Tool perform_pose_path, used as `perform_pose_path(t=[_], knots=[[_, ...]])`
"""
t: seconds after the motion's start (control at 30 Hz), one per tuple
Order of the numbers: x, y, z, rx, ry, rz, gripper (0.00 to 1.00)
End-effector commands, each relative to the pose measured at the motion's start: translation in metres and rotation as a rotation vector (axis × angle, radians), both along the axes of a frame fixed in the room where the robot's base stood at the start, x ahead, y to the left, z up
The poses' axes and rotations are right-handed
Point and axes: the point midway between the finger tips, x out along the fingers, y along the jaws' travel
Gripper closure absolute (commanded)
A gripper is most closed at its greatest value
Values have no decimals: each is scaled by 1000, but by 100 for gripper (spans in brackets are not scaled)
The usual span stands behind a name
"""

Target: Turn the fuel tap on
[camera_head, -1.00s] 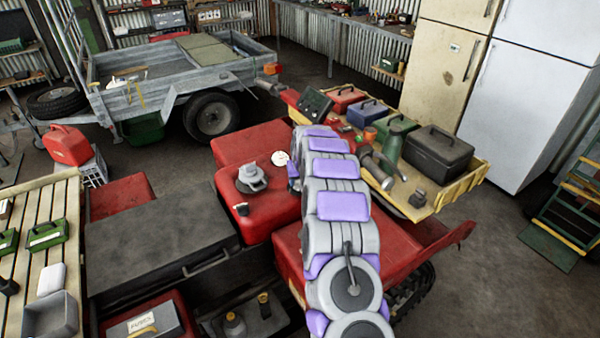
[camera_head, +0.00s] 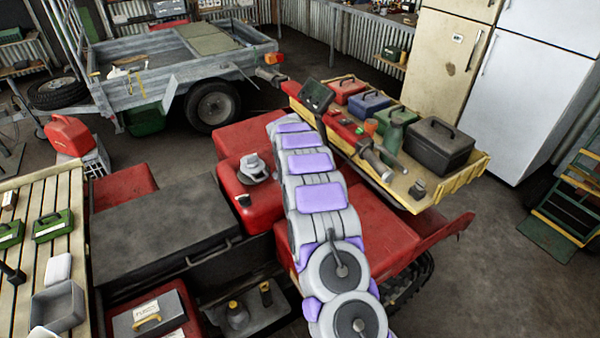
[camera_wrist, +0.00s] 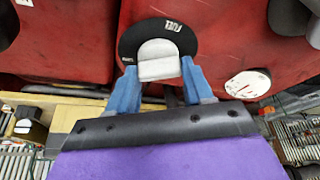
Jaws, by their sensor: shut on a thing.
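The fuel tap (camera_wrist: 158,62) is a pale grey, round-topped handle on a black round plate (camera_wrist: 130,42) with the word FUEL at its upper right. More small lettering at the plate's left edge is too small to read. The plate sits on a red body panel. My gripper (camera_wrist: 159,71) has its blue fingers on either side of the handle, shut on it. In the head view my arm reaches over the red vehicle, and the tap and my gripper are hidden there.
A white round gauge (camera_wrist: 248,84) sits right of the tap in the wrist view. In the head view a grey cap (camera_head: 254,166) stands on the red tank (camera_head: 245,199) left of my arm. The handlebar grip (camera_head: 375,161) and a wooden tray (camera_head: 452,190) with toolboxes lie to the right.

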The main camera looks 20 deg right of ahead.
Motion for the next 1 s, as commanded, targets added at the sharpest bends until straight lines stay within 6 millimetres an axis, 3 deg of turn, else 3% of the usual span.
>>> perform_pose_path(t=[0.53,0.57,0.8,1.0], knots=[[2,1,3,-1,-8,-26,79],[2,1,3,-1,-8,-26,48],[1,1,2,0,-5,-27,25],[1,0,1,0,-3,-27,23]])
